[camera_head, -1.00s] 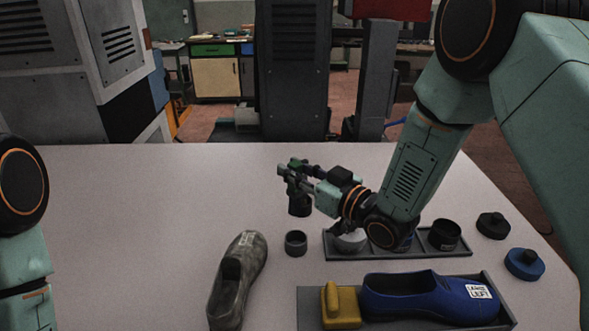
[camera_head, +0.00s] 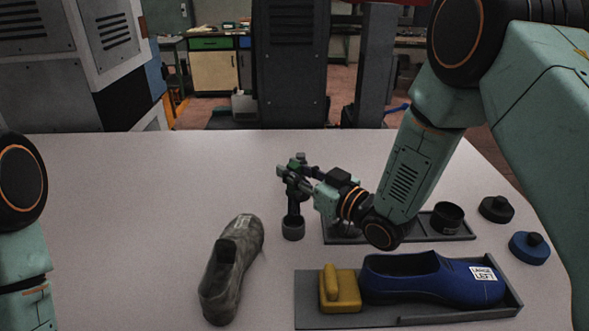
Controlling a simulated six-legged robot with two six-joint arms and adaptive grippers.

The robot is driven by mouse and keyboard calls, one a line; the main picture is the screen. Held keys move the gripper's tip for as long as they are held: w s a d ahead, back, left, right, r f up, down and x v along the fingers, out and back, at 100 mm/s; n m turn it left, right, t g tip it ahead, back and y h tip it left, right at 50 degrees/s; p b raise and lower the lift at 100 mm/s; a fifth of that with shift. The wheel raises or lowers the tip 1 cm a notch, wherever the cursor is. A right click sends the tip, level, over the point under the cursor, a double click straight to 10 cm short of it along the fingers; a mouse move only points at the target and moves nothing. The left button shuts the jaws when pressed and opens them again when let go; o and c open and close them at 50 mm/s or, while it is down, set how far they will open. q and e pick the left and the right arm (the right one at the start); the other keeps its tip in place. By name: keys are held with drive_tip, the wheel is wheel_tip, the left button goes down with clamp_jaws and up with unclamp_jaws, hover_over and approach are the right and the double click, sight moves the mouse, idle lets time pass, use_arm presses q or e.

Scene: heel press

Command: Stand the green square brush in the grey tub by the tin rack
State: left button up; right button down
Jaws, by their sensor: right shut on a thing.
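My right gripper (camera_head: 291,172) is shut on the brush (camera_head: 293,206), which hangs upright below the jaws. The brush looks dark here, and its green colour is hard to make out. Its lower end meets the mouth of the small grey tub (camera_head: 293,232); I cannot tell how deep it is inside. The tub stands on the table just left of the tin rack (camera_head: 452,238), a low dark tray that my right arm partly hides. A black tin (camera_head: 447,217) stands at the rack's right end. My left gripper is out of view.
A grey worn shoe (camera_head: 232,268) lies left of the tub. In front, a dark tray (camera_head: 309,312) holds a yellow block with a handle (camera_head: 340,290) and a blue shoe (camera_head: 425,278). Black (camera_head: 496,210) and blue (camera_head: 529,249) knobbed round pieces lie right. The table's left is clear.

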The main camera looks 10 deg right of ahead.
sight(298, 192)
drive_tip(key=shift+f+b, duration=0.4)
drive_tip(key=shift+f, duration=0.4)
drive_tip(key=shift+s+a+f+b, duration=0.15)
drive_tip(key=shift+f+b, duration=0.5)
drive_tip(key=shift+f, duration=0.05)
drive_tip(key=shift+w+f+b, duration=0.2)
drive_tip(key=shift+f+b, duration=0.45)
drive_tip(key=shift+f, duration=0.35)
drive_tip(key=shift+r, duration=0.1)
drive_tip(key=shift+s, duration=0.15)
drive_tip(key=c, duration=1.5)
unclamp_jaws()
drive_tip(key=o, duration=0.5)
drive_tip(key=shift+c, duration=0.2)
drive_tip(key=shift+r, duration=0.1)
